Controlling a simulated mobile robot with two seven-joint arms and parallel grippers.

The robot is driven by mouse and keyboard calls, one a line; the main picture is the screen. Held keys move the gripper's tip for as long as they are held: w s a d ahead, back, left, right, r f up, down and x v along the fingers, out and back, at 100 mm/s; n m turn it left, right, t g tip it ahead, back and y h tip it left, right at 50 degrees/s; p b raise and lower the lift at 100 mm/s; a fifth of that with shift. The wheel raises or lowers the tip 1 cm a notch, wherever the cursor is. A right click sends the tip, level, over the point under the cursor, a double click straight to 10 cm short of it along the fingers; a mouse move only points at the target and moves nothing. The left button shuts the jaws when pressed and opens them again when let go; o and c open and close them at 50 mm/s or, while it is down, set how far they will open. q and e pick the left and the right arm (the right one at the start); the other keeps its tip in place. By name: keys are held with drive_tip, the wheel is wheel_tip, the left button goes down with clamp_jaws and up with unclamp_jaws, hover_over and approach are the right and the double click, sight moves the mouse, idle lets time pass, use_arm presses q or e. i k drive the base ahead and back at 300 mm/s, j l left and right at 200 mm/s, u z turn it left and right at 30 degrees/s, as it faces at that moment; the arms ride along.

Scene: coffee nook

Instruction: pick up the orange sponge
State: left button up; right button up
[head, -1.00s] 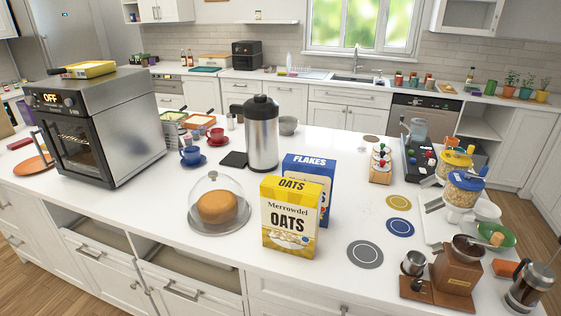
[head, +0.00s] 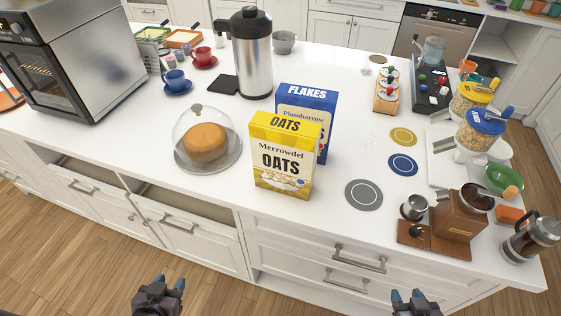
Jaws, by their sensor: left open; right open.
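The orange sponge (head: 509,215) looks like a small orange block on the white counter at the right. It lies between the green bowl (head: 504,179) and the glass-and-metal press pot (head: 532,238), behind the wooden coffee grinder. Part of it is hidden. My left gripper (head: 168,284) is open and empty at the bottom left, in front of the counter's drawers. My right gripper (head: 409,296) is open and empty at the bottom right, in front of the counter and well apart from the sponge.
The wooden grinder (head: 459,217) and a metal cup (head: 413,208) stand left of the sponge. Jars with yellow and blue lids (head: 481,129) stand behind it. The oats box (head: 283,160) and cake dome (head: 207,140) stand mid-counter.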

sight(507, 216)
drive_tip(key=k+z, duration=0.1)
drive_tip(key=z, duration=0.9)
drive_tip(key=k+l+z, duration=0.1)
drive_tip(key=z, duration=0.4)
drive_tip(key=l, duration=0.1)
